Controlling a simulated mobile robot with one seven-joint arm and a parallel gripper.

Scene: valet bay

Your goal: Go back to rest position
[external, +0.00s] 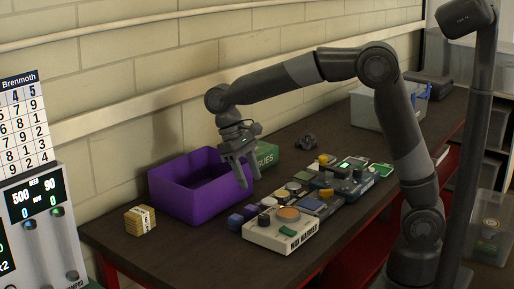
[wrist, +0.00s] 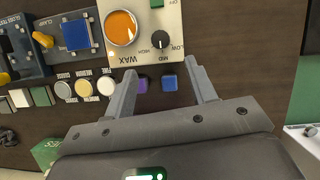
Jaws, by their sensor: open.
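My gripper (external: 250,180) hangs over the right end of the purple bin in the external view, fingers pointing down. In the wrist view my gripper (wrist: 165,68) has its two fingers spread apart with nothing held. Between them, below on the table, show a purple cube (wrist: 142,84) and a blue cube (wrist: 169,82). My arm is stretched out to the left over the bench, with the elbow raised. No marker for a rest position is seen.
The purple bin (external: 182,199) stands by the wall. A cream control box (external: 279,237) with an orange disc and more panels line the dark bench (external: 188,249). A yellow block stack (external: 140,220) is at left. A green box (external: 267,154) and clear tub (external: 377,110) stand farther back.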

